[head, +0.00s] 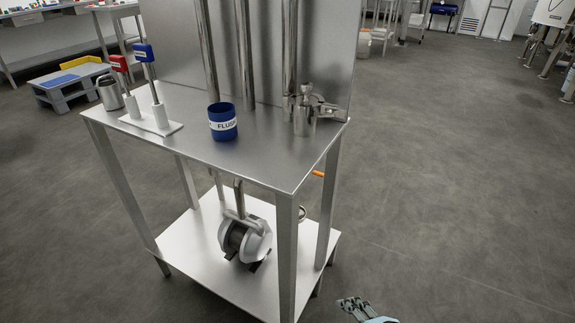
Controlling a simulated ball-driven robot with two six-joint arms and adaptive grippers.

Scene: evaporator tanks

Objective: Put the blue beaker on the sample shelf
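The blue beaker (223,122) stands upright on the steel top (190,146) of a stand. A white band with dark lettering runs around it. Below is a white lower shelf (192,241) carrying a round metal pump-like device (245,240). No label shows which surface is the sample shelf. My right gripper (353,307) is low at the bottom edge, over the floor to the right of the stand and well away from the beaker. It is small and angled, so its opening is unclear. My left gripper is not in view.
A white holder (152,124) with red- and blue-headed probes and a metal jug (109,92) stand left of the beaker. Metal fittings (304,115) stand to its right, with vertical pipes and a steel panel (325,55) behind. Floor at right is clear.

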